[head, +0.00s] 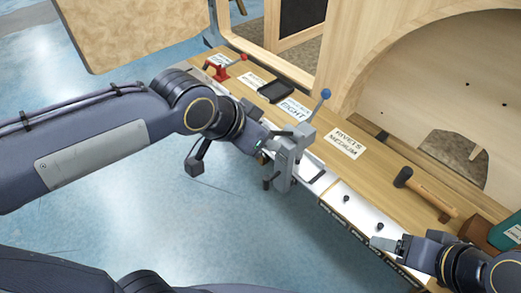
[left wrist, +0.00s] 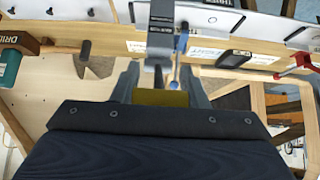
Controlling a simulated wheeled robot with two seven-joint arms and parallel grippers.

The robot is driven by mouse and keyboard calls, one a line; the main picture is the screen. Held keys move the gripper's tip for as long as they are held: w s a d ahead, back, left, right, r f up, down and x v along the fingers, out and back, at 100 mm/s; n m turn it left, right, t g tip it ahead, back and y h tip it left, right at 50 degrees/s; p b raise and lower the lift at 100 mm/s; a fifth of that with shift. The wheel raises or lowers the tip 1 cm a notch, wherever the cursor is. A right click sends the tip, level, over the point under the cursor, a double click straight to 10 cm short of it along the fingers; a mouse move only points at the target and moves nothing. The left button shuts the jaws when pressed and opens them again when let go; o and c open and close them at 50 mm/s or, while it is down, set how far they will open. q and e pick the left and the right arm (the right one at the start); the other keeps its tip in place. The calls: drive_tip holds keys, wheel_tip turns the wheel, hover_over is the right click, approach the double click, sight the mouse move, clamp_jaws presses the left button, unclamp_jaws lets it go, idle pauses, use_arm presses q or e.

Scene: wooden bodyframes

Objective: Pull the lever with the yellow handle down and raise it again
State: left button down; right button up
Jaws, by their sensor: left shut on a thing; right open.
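The yellow handle (left wrist: 161,98) shows as a small patch between the fingers of my left gripper (left wrist: 160,88) in the left wrist view. A grey upright piece (left wrist: 162,22) lies directly beyond it. In the head view my left gripper (head: 280,145) is at the grey lever mount (head: 283,170) on the bench's front edge; it is shut, and the yellow handle is hidden there. A blue-knobbed lever (head: 325,94) stands close beside it. My right gripper (head: 388,245) is open and empty, low at the right, over the bench edge.
The wooden bench (head: 318,138) carries printed labels, a red clamp-like tool (head: 217,72), a black tray (head: 275,91), a hammer (head: 425,195) and a green box (head: 508,232). Wooden frames rise behind. Blue floor (head: 210,220) lies open in front.

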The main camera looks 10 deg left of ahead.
use_arm(q)
wheel_tip(320, 180, down, 6)
drive_tip(key=s+a+t+h+b, duration=0.1)
drive_tip(key=t+h+b, duration=0.2)
drive_tip(key=b, duration=1.4)
drive_tip(key=shift+s+t+h, duration=0.15)
drive_tip(key=shift+t+h, duration=0.15)
drive_tip(key=shift+t, duration=0.5)
drive_tip(key=c, duration=0.8)
unclamp_jaws()
drive_tip(key=shift+c, duration=0.2)
drive_tip(key=p+v, duration=0.1)
drive_tip(key=v, duration=0.6)
drive_tip(key=shift+s+a+p, duration=0.3)
drive_tip(key=shift+p, duration=0.1)
